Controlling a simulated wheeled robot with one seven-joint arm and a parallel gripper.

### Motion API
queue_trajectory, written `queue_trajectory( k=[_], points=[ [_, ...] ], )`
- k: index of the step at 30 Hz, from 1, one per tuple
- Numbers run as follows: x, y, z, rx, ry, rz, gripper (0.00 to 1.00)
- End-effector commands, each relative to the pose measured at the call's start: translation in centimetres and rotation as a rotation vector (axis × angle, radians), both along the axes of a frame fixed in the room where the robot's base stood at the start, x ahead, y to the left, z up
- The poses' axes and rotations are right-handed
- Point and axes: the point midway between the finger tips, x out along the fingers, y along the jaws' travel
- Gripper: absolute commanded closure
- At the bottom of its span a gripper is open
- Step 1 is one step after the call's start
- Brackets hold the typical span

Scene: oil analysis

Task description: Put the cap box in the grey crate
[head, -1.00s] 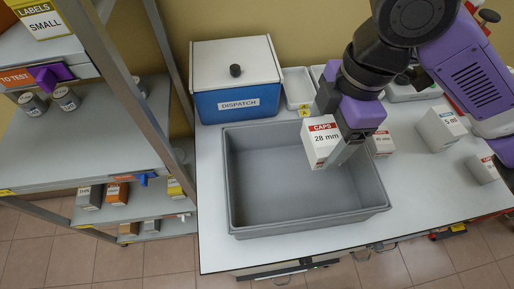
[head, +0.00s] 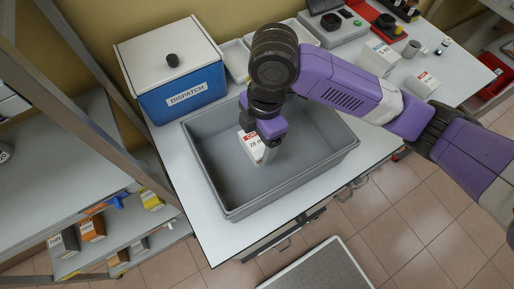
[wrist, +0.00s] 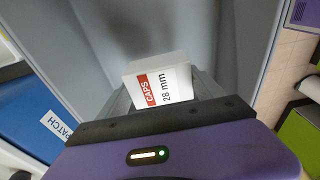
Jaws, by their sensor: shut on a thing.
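The cap box (head: 251,147) is a small white carton with a red "CAPS" band and "28 mm" print. My gripper (head: 262,152) is shut on it and points down inside the outline of the grey crate. The cap box also shows in the wrist view (wrist: 160,84), between the fingers, with the crate's grey interior behind it. The grey crate (head: 222,195) is a large open bin on the white table and looks empty apart from the held box. I cannot tell whether the box touches the crate floor.
A blue "DISPATCH" box (head: 180,100) with a white lid stands behind the crate to the left. White cartons (head: 378,57) and a small grey cup (head: 411,48) stand at the right. A shelf (head: 75,150) with small boxes is at the left.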

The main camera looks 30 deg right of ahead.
Motion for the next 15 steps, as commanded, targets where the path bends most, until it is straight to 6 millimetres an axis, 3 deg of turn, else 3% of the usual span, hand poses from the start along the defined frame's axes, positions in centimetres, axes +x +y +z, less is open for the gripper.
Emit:
queue_trajectory(
  k=[15],
  points=[
    [0.0,0.0,-5.3,0.000,0.001,-0.001,0.71]
  ],
)
